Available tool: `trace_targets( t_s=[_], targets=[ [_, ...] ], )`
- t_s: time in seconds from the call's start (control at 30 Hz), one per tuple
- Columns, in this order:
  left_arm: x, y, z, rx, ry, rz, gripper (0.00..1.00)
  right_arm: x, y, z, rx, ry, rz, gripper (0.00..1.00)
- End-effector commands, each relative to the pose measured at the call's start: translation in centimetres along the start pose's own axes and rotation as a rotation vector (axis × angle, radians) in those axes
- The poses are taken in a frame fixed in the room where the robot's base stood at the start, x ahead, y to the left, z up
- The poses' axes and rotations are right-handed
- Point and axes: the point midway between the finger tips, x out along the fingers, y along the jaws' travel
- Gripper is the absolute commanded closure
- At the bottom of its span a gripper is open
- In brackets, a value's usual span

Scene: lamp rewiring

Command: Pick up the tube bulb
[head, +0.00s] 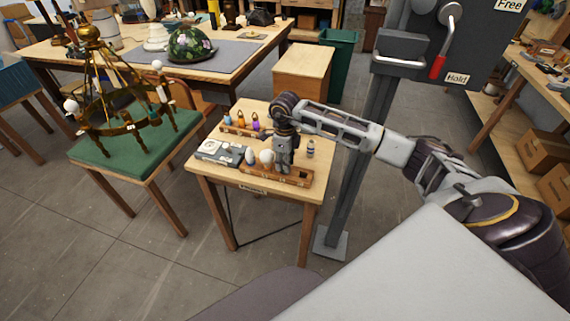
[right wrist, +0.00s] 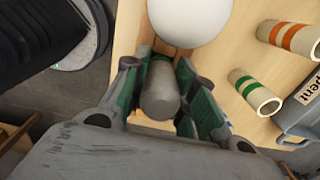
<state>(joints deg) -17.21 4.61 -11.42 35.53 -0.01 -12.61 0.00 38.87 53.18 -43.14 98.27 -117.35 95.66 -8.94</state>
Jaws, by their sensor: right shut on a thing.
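The tube bulb (right wrist: 161,97) is a grey, round-ended cylinder in the right wrist view. It sits between the green-padded fingers of my right gripper (right wrist: 160,92), which is shut on it. In the head view my right gripper (head: 283,168) points down over the wooden bulb rack (head: 295,179) on the small table, and hides the tube bulb. I cannot tell whether the bulb still touches the rack. A white globe bulb (head: 267,157) stands just left of the gripper; it also shows large in the right wrist view (right wrist: 189,18). My left gripper is not in view.
A brass chandelier (head: 103,95) stands on the green-topped table at left. A grey post (head: 352,175) stands close on the right.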

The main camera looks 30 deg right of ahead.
Motion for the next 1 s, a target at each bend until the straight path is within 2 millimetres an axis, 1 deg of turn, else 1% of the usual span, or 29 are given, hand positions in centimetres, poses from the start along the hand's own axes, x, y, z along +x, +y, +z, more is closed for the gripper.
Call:
trace_targets(
  t_s=[0.17, 0.5, 0.6, 0.8, 1.0],
  targets=[
    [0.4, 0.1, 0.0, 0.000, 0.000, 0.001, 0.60, -2.0, -0.1, 0.0, 0.000, -0.002, -0.003, 0.93],
    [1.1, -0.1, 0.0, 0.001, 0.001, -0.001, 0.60, -7.0, -0.1, 0.1, 0.000, -0.003, -0.002, 0.93],
    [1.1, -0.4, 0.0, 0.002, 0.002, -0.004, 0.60, -7.9, -0.1, 0.0, 0.000, -0.002, -0.002, 0.93],
    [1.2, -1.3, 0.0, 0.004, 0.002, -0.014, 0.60, -9.0, 0.0, 0.0, 0.000, 0.000, 0.000, 0.93],
    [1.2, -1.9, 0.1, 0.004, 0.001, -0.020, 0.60, -9.1, 0.0, 0.0, 0.000, 0.000, 0.000, 0.93]
  ],
)
